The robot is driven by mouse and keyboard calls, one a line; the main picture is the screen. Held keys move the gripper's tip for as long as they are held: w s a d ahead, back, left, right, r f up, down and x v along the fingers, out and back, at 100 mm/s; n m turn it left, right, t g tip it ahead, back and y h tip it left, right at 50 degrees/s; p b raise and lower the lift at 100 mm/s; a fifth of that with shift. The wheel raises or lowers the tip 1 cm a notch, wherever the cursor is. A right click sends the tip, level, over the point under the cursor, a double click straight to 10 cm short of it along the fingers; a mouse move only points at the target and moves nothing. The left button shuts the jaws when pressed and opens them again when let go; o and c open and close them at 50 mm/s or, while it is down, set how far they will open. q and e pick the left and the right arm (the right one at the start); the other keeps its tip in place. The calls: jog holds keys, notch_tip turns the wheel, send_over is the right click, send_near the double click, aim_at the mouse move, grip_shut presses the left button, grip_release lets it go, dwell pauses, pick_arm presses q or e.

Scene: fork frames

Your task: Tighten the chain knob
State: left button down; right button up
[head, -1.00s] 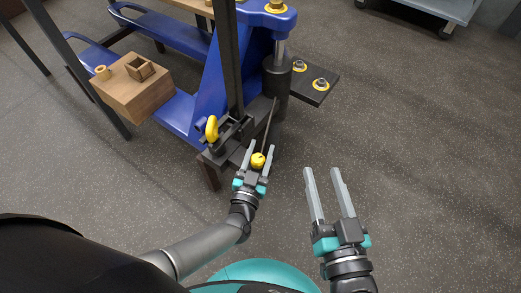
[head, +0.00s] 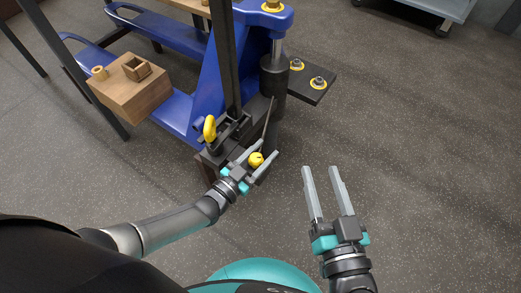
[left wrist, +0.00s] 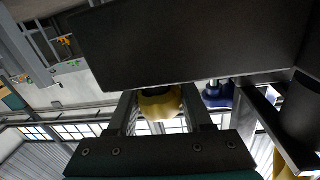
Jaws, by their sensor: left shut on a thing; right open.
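The chain knob (head: 256,160) is a small round yellow knob at the front of the pallet jack, beside a thin dark rod. My left gripper (head: 267,148) is shut on it, with one finger on either side, pointing up and to the right in the head view. In the left wrist view the yellow knob (left wrist: 160,103) sits between the two fingers, under a dark plate. Part of the knob is hidden by the fingers and the plate. My right gripper (head: 320,169) is open and empty, over the floor to the right of the knob.
The blue pallet jack (head: 222,75) stands ahead with a dark upright post. A wooden block (head: 132,93) rests on the left fork. The floor (head: 420,160) at right is clear.

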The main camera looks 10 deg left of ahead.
pick_arm(q)
jog(key=m+g+h, duration=0.2)
jog(key=h, duration=0.1)
jog(key=m+g+h, duration=0.1)
jog(key=shift+s+d+m, duration=0.1)
jog(key=shift+d+m, duration=0.2)
jog(key=shift+s+d+r+m+g+h, duration=0.1)
jog(key=shift+m+g+h, duration=0.4)
jog(key=shift+g+h, duration=0.15)
jog(key=shift+s+d+m+g+h, duration=0.1)
jog(key=shift+m+g+h, duration=0.45)
jog(key=shift+h, duration=0.1)
jog(key=shift+s, duration=0.1)
jog(key=shift+c, duration=1.5)
grip_release()
jog(key=p+v, duration=0.1)
jog(key=v, duration=1.4)
jog(key=shift+a, duration=0.2)
pick_arm(e)
jog(key=shift+w+d+f+g+h, duration=0.35)
jog(key=shift+w+f+g, duration=0.2)
jog(key=shift+g, duration=0.35)
